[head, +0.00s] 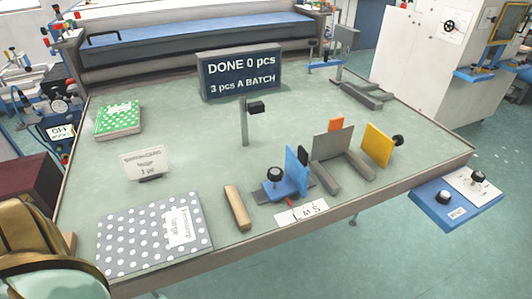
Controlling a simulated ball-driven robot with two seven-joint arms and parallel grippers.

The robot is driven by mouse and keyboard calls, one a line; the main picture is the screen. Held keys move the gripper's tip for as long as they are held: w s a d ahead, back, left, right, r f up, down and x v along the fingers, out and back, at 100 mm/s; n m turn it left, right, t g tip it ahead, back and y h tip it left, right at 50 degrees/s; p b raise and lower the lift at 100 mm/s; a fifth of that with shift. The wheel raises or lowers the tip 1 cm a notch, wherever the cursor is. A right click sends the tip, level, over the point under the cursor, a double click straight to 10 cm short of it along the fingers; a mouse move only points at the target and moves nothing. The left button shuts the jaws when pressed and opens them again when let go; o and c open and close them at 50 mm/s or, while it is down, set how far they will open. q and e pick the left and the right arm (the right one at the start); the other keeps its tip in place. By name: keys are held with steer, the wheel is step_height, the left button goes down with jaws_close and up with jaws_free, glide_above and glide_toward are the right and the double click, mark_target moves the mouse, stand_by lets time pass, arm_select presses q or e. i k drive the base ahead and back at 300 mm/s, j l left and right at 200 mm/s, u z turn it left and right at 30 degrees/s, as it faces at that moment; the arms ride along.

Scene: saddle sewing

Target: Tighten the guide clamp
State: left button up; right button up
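A blue guide (297,168) stands upright near the front edge of the table, on a blue block with a black knob (274,174) on top. I take this knob to be the guide clamp; how tight it is cannot be seen. A white label strip reading L M S (301,213) lies in front of the block, with a small red pointer just above it. Right of the guide are a grey upright plate (333,143) and a yellow plate (377,145) with a black knob (397,140) behind it. Neither of my grippers is in view.
A wooden bar (237,208) lies left of the guide. A polka-dot grey stack (140,238), a small sign (145,162) and a green stack (118,119) are farther left. A display reading DONE 0 pcs (241,73) and a thin post (245,125) stand behind. A control panel (458,199) is off the right edge.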

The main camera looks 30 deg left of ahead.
mark_target(275, 175)
steer(key=u, duration=0.9)
